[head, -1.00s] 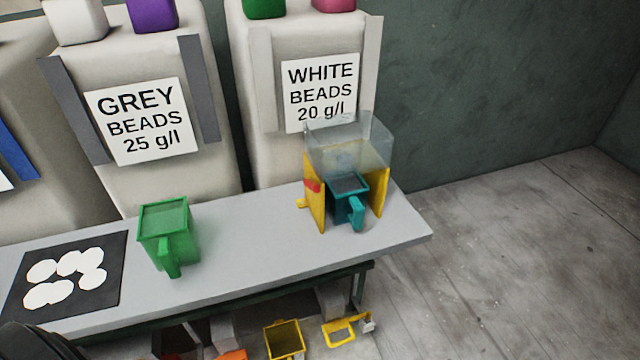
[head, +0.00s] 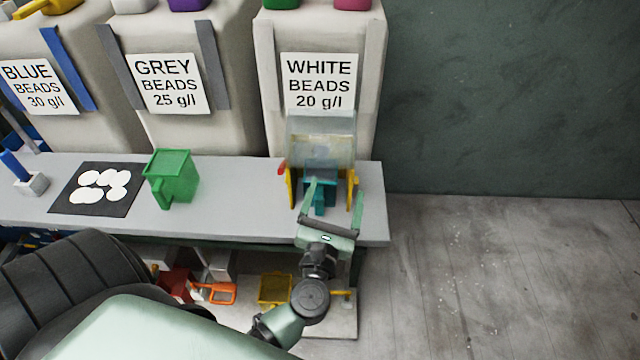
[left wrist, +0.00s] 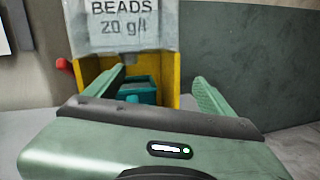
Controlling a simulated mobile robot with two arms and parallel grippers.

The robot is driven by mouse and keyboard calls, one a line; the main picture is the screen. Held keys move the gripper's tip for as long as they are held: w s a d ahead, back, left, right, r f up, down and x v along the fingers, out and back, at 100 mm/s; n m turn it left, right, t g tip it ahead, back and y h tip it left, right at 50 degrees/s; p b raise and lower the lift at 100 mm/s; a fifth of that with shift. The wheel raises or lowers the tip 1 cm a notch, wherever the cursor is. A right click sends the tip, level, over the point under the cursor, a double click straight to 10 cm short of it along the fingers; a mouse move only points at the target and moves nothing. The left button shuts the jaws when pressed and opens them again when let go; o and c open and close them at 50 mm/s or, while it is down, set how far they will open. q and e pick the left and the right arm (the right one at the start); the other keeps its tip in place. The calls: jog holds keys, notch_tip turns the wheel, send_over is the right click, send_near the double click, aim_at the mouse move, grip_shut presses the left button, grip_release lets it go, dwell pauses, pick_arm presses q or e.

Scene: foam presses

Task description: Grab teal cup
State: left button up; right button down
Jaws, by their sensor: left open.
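The teal cup (head: 322,180) stands inside the yellow-sided dispenser (head: 291,186) with a clear hopper, at the right end of the grey bench. In the left wrist view the cup (left wrist: 140,88) shows between the yellow walls, partly hidden by my left finger. My left gripper (head: 334,188) is open and empty in front of the dispenser. My right gripper is not in view.
A green cup (head: 172,177) stands on the bench (head: 235,200) left of the dispenser, beside a black mat (head: 72,207) with white discs. A red knob (left wrist: 63,63) sticks out left of the dispenser. Bead bags stand behind. A yellow container (head: 275,289) sits below the bench.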

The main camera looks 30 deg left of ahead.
aim_at(320, 200)
pick_arm(q)
jog(key=a+f+n+g+y, duration=0.1)
jog(key=n, duration=0.1)
jog(key=s+a+f+n+g+y, duration=0.1)
jog(key=a+f, duration=0.1)
jog(key=shift+n, duration=0.4)
jog(key=shift+w+a+f, duration=0.1)
jog(key=shift+w+a, duration=0.05)
jog(key=shift+a, duration=0.1)
jog(key=p+x, duration=0.1)
jog(key=x, duration=0.1)
jog(key=p+x, duration=0.1)
jog(key=x, duration=0.1)
jog(key=p+x, duration=0.1)
jog(key=x, duration=0.1)
jog(key=shift+w+a+r, duration=0.1)
jog(key=shift+a+r, duration=0.2)
jog(key=shift+w+a+f, duration=0.15)
jog(key=shift+w+a, duration=0.05)
jog(key=shift+w, duration=0.15)
jog(key=c, duration=1.1)
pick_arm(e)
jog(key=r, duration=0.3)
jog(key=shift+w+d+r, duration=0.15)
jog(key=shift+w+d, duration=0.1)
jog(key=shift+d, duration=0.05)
pick_arm(q)
jog(key=shift+c, duration=0.2)
